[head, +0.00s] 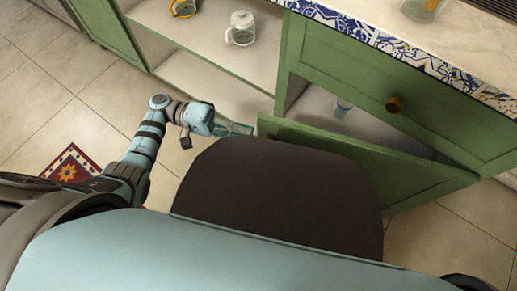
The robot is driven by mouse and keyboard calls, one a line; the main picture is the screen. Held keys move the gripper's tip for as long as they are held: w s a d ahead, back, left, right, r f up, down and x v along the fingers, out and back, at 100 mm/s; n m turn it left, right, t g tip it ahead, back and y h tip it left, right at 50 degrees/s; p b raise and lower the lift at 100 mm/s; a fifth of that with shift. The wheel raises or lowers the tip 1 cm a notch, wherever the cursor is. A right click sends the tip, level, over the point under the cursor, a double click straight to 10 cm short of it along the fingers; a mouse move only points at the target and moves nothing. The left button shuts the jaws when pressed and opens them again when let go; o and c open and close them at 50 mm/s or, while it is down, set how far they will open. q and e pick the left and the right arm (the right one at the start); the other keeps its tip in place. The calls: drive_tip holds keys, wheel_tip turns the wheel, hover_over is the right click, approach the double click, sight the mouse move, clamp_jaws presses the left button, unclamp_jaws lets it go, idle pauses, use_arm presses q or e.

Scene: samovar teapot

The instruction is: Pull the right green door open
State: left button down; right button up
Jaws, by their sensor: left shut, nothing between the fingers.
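The right green door (370,163) stands partly open below the drawer. It swings out from its right side, and its free left edge is toward my left gripper. My left gripper (240,129) is shut and empty, just left of that free edge. I cannot tell whether its fingertips touch the door. The dark part of my own body hides the lower front of the door. My right gripper is not in view.
A green drawer front with a round brown knob (394,104) is above the door. Open shelves at left hold a glass mug (240,28) and a yellow-handled item (183,7). A clear cup (343,107) is inside behind the door. A patterned rug (70,170) lies on the tiled floor.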

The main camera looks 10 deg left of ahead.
use_arm(q)
drive_tip(key=s+d, duration=0.4)
drive_tip(key=d, duration=0.1)
drive_tip(key=shift+s+d, duration=0.2)
drive_tip(key=shift+s, duration=0.05)
drive_tip(key=shift+s+f, duration=0.1)
drive_tip(key=shift+s, duration=0.15)
idle(1.8)
